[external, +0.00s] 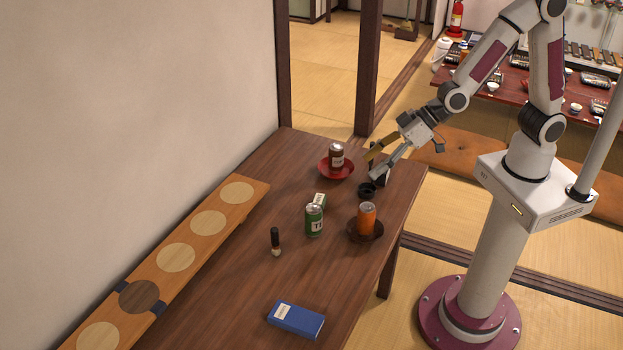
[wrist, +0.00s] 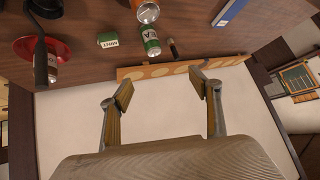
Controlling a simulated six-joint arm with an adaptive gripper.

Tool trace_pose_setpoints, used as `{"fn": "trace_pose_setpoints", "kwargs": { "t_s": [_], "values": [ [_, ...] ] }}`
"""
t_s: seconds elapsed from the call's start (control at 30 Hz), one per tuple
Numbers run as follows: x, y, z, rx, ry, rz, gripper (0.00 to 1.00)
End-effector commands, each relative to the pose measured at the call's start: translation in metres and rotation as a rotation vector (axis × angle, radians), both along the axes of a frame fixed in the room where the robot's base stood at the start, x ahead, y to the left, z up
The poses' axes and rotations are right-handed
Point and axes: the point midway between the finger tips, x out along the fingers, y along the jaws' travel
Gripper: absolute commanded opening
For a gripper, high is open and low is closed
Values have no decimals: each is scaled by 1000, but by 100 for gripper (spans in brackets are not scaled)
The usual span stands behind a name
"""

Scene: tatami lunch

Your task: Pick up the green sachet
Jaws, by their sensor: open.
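The green sachet (external: 320,200) lies on the brown table just behind a green can (external: 314,222); the can hides part of it. In the wrist view the sachet (wrist: 107,40) shows near the top, small and green with a white label, left of the green can (wrist: 150,42). My gripper (external: 371,167) is open and empty, above the table's far right part and well apart from the sachet. Its two fingers stand wide apart in the wrist view (wrist: 161,87), with nothing between them.
An orange can (external: 367,217) stands on a dark saucer (external: 378,236). A brown can (external: 336,155) stands on a red plate (external: 323,169). A dark cup-like object (external: 366,191), a small dark bottle (external: 275,239) and a blue box (external: 296,319) are also on the table. A wooden board (external: 192,233) runs along the wall.

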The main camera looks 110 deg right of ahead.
Motion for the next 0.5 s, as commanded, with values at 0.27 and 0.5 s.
{"fn": "trace_pose_setpoints", "kwargs": {
  "t_s": [0.27,0.5],
  "values": [
    [28,-25,-43,-29,-39,-77,63],
    [43,-48,-81,-67,-72,-145,63]
  ]
}}
